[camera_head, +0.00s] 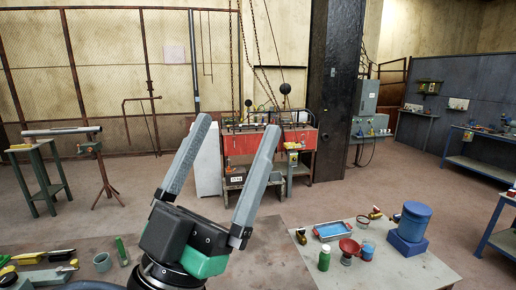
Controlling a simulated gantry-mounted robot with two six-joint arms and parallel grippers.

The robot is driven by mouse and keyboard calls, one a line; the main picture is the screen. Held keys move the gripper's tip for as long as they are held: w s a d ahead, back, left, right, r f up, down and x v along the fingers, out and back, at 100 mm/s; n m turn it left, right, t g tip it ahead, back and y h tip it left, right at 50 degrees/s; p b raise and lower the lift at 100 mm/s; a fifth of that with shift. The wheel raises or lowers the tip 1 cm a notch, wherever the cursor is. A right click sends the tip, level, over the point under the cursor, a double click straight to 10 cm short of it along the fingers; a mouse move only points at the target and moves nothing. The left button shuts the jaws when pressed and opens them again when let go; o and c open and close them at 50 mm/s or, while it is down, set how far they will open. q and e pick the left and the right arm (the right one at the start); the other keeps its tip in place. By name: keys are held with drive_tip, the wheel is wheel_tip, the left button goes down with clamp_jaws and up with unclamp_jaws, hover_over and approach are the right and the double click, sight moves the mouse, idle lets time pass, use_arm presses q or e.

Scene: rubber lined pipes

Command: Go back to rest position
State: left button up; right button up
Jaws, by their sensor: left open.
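My left gripper (222,170) stands in the lower middle of the head view, above the near tables. Its two long grey fingers point up and are spread apart, with nothing between them. Its black and green body hides part of the tables behind it. My right gripper is not in this view.
A grey table (400,272) at the lower right carries a blue container (411,222), a blue tray (333,231), a red funnel-like piece (349,247) and a green bottle (324,259). A left table holds a grey-green cup (102,262) and tools. Open floor lies beyond.

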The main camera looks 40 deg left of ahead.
use_arm(q)
drive_tip(key=d+h, duration=0.1)
drive_tip(key=h, duration=0.1)
drive_tip(key=d+m+h, duration=0.1)
drive_tip(key=d+h, duration=0.1)
drive_tip(key=d+r+h, duration=0.1)
drive_tip(key=h, duration=0.1)
drive_tip(key=shift+s+d+m, duration=0.2)
drive_tip(key=shift+d+m, duration=0.15)
drive_tip(key=shift+m, duration=0.05)
